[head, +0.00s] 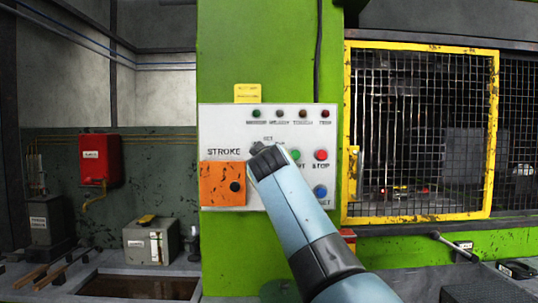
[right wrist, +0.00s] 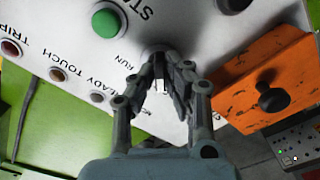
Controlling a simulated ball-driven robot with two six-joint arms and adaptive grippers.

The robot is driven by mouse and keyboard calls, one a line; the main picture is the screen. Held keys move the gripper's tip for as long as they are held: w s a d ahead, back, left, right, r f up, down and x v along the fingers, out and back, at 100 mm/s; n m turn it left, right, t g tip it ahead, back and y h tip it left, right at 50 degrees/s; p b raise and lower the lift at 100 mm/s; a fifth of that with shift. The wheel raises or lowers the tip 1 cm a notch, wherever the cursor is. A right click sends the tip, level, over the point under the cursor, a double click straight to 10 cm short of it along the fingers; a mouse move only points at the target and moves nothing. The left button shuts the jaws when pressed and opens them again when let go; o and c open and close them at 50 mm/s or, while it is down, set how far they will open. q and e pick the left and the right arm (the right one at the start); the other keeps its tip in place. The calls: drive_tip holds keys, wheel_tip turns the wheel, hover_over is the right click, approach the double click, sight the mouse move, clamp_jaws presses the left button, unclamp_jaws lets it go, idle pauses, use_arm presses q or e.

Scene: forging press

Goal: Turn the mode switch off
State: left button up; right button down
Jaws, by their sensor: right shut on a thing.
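The mode switch (right wrist: 157,50) shows in the right wrist view as a grey round part on the white control panel (head: 226,125), with the word RUN printed beside it. My right gripper (right wrist: 163,72) is shut on it, its two fingers closing in from either side. In the head view my right gripper (head: 258,149) covers the switch, below a small SET label, so the way its handle points is hidden. My left gripper is not in view.
An orange cover (head: 222,184) with a black knob sits left of my gripper. A green button (head: 295,154), red STOP button (head: 321,155) and blue button (head: 320,191) lie to its right. A yellow-framed mesh guard (head: 421,46) stands farther right.

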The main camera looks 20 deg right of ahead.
idle(0.4)
drive_tip(key=c, duration=1.4)
unclamp_jaws()
drive_tip(key=shift+a, duration=0.1)
drive_tip(key=shift+r, duration=0.1)
wheel_tip(320, 180, up, 10)
drive_tip(key=shift+s, duration=0.1)
